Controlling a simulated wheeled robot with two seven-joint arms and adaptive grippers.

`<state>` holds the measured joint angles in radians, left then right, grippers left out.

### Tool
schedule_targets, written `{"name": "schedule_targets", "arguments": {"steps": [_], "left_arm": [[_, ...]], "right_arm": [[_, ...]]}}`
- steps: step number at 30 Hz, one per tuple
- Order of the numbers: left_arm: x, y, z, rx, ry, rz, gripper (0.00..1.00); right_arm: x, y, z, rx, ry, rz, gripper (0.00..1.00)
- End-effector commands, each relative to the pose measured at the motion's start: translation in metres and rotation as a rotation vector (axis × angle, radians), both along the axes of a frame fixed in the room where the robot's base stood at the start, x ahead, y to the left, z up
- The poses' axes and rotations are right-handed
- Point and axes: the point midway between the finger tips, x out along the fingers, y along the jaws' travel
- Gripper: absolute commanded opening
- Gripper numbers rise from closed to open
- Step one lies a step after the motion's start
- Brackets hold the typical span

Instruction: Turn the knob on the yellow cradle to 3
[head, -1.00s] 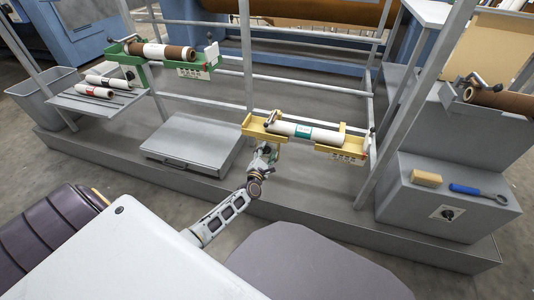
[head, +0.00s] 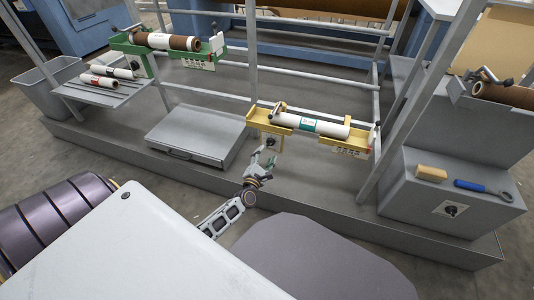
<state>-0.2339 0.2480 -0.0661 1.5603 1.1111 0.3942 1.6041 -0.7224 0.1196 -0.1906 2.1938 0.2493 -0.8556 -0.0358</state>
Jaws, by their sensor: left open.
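The yellow cradle (head: 258,121) hangs on the rail right of the middle and bears a white roll (head: 334,130) with a green label. A dark knob (head: 270,142) on a pale plate sits on the front of the cradle's left end. The mark that the knob points to is too small to read. My left gripper (head: 263,156) is open and empty, just below and left of the knob, apparently apart from it. A small panel (head: 347,152) shows on the cradle's right end. My right gripper is out of view.
A green cradle (head: 135,47) with a brown and white roll hangs at the upper left, above a shelf (head: 92,97) with two small rolls. A grey case (head: 197,138) lies on the platform. A grey box (head: 430,205) at right bears a sponge (head: 432,173), a blue-handled wrench (head: 482,187) and another dial.

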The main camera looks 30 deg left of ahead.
Motion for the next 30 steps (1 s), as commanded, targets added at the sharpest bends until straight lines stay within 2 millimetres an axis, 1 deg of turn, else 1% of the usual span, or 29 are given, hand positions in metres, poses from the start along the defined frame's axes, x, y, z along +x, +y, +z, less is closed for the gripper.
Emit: {"name": "schedule_targets", "arguments": {"steps": [7, 13, 19, 30], "left_arm": [[-0.022, -0.006, -0.001, 0.000, 0.002, -0.001, 0.55], [-0.035, -0.009, -0.001, 0.000, 0.001, 0.000, 0.55], [-0.040, -0.010, 0.000, -0.001, 0.000, 0.000, 0.55], [-0.040, -0.010, 0.000, -0.001, 0.000, 0.000, 0.55]], "right_arm": [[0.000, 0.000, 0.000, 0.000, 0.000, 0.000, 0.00], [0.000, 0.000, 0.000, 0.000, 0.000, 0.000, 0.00], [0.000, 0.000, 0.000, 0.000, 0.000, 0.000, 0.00], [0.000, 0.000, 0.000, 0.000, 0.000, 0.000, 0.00]]}}
